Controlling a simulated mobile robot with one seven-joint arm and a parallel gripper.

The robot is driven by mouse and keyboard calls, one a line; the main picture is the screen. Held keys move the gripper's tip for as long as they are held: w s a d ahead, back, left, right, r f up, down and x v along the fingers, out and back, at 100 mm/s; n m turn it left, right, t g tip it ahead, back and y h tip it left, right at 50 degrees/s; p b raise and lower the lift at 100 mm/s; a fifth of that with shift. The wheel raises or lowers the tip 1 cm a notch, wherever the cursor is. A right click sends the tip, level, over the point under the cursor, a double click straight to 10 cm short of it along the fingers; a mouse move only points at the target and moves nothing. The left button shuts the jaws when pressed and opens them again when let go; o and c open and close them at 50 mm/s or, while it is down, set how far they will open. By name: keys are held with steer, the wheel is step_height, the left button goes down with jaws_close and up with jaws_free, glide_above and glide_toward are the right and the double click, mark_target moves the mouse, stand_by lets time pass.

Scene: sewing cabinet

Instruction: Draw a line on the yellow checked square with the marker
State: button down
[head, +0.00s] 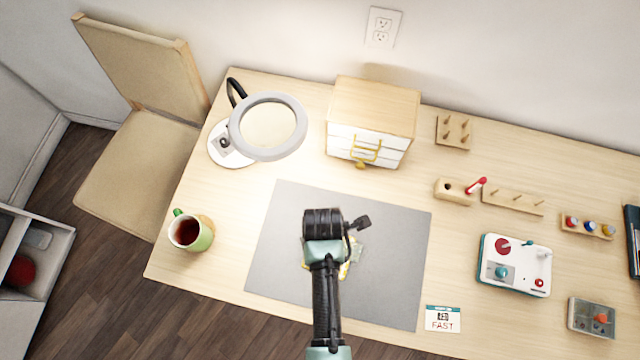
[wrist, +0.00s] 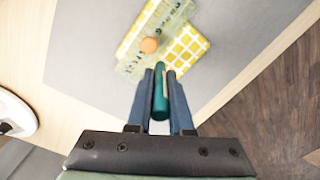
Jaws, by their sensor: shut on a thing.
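My gripper (wrist: 160,74) is shut on a teal marker (wrist: 160,100), which stands between its two dark fingers. The marker's tip is not clearly visible. The yellow checked square (wrist: 186,49) lies just beyond the fingertips in the wrist view. A translucent ruler (wrist: 138,64) with an orange knob (wrist: 149,45) lies across part of it. I cannot tell whether the marker touches the square. In the head view my arm hides most of the square, with only bits of yellow (head: 345,269) beside it.
The grey mat (head: 275,230) lies under the square. A mug (head: 200,236) and magnifier lamp (head: 268,125) stand left, and a small drawer cabinet (head: 371,110) stands behind. A wooden holder (head: 452,194), small machine (head: 513,264) and card (head: 443,318) are right. The mat's right side is clear.

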steer(key=shift+s+d+p, duration=0.35)
steer(key=shift+d+p, duration=0.05)
steer(key=shift+d, duration=0.35)
steer(key=shift+s+d+p, duration=0.3)
steer(key=shift+d+p, duration=0.1)
steer(key=shift+d, duration=0.4)
steer(key=shift+s+d+p, duration=0.35)
steer(key=shift+d+p, duration=0.05)
steer(key=shift+d, duration=0.35)
stand_by(2.4)
steer(key=shift+r+p, duration=0.3)
steer(key=shift+p, duration=0.1)
steer(key=shift+f, duration=0.35)
stand_by(1.1)
steer(key=shift+w+a, duration=0.25)
steer(key=shift+a, duration=0.3)
stand_by(0.9)
